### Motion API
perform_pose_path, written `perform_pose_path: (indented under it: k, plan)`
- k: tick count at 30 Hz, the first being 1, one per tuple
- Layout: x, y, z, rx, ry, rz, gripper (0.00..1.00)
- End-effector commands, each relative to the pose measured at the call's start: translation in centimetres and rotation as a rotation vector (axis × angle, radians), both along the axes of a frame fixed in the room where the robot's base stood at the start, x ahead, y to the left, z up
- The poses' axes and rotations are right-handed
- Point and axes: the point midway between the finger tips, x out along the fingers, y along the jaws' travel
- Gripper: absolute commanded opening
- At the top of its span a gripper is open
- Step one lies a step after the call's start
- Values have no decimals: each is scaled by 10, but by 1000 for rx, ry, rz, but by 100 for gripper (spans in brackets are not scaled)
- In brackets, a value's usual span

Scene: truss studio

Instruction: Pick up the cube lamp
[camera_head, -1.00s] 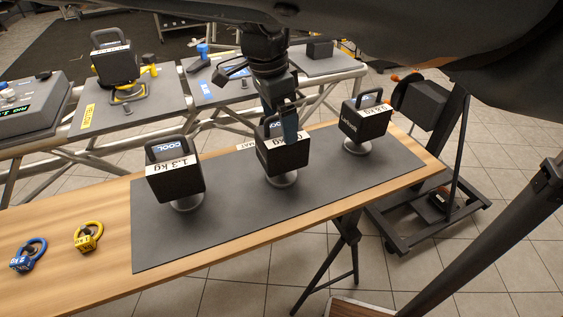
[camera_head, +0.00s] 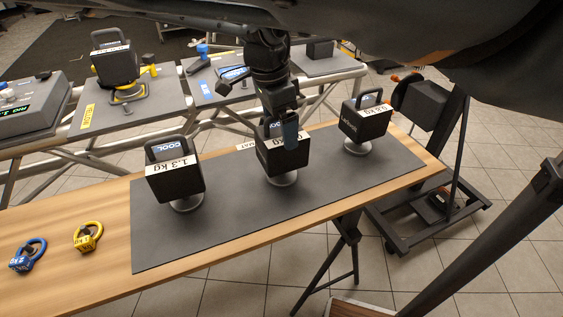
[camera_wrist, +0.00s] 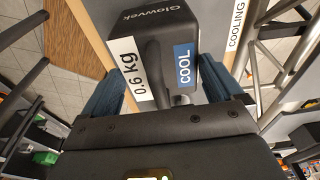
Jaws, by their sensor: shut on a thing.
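Three black cube lamps with handles stand on round grey bases on a dark mat (camera_head: 230,235). The left lamp (camera_head: 178,186) has a 1.3 kg label. My gripper (camera_head: 281,130) is shut on the middle cube lamp (camera_head: 283,158), from above at its handle. That lamp appears upright and its base seems to be at the mat. The right lamp (camera_head: 364,123) stands apart. In the wrist view, the held lamp (camera_wrist: 180,20) shows a 0.6 kg label and a blue COOL label, between my blue-padded fingers (camera_wrist: 165,88). The fingers partly hide its handle.
A black wheeled stand (camera_head: 430,215) is at right. The mat's front strip is clear.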

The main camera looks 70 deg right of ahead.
Motion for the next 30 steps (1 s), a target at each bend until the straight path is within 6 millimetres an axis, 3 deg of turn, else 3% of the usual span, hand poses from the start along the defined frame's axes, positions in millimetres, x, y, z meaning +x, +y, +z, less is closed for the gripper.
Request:
perform_pose_path:
  k: [11, 22, 30]
  plan:
    - [0, 0, 0, -2, 0, -1, 9]
    - [0, -1, 4, -2, -1, -1, 8]
    - [0, -1, 23, -3, 0, -1, 8]
